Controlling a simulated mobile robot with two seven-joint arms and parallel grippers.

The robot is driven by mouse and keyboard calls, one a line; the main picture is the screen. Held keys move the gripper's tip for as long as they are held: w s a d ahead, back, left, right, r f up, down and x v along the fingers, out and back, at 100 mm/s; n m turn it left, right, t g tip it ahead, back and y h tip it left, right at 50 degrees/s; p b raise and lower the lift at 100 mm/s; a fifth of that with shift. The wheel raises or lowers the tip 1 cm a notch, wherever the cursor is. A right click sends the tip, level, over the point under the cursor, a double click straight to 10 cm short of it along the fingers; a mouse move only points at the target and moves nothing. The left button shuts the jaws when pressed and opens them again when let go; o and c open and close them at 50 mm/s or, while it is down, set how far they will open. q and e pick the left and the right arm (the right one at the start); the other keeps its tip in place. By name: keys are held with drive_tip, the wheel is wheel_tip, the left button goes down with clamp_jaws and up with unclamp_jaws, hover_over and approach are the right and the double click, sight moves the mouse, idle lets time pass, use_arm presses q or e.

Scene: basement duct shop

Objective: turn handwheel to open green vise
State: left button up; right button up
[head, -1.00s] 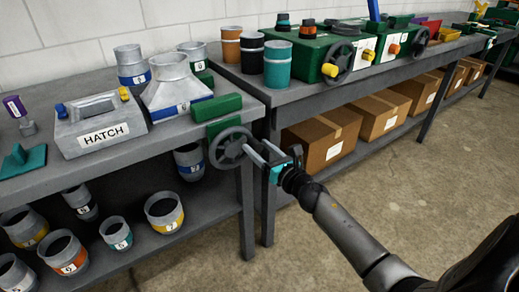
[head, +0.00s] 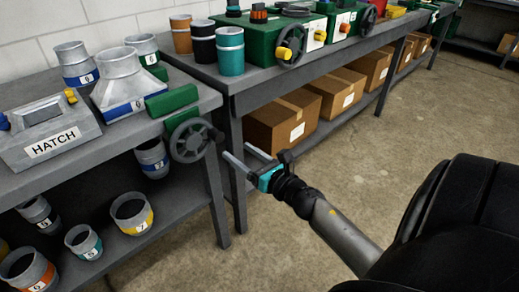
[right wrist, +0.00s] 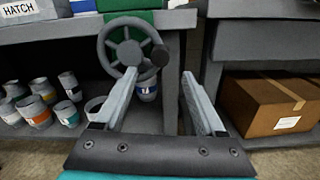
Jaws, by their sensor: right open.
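The green vise (head: 172,100) sits at the near bench's right front corner, its green jaw blocks beside a grey funnel-shaped duct piece (head: 122,82). Its dark grey spoked handwheel (head: 190,141) hangs at the bench's front edge, with a dark knob (head: 217,135) on its right side. My right gripper (head: 238,155) is open and empty, just right of the wheel, with a small gap in the head view. In the right wrist view, the handwheel (right wrist: 122,45) lies beyond the left finger, and the knob shows between the fingers (right wrist: 158,76). My left gripper is not in view.
A grey HATCH box (head: 48,140) stands on the near bench. Numbered duct collars (head: 130,213) fill its lower shelf. A second bench holds green boxes with handwheels (head: 290,45), above cardboard boxes (head: 283,122). The floor (head: 400,125) to the right is clear.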

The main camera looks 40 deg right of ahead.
use_arm(q)
drive_tip(key=shift+a, duration=0.15)
use_arm(e)
drive_tip(key=s, duration=0.6)
drive_tip(key=shift+s, duration=0.3)
use_arm(q)
drive_tip(key=shift+w, duration=0.15)
use_arm(e)
drive_tip(key=shift+d, duration=0.1)
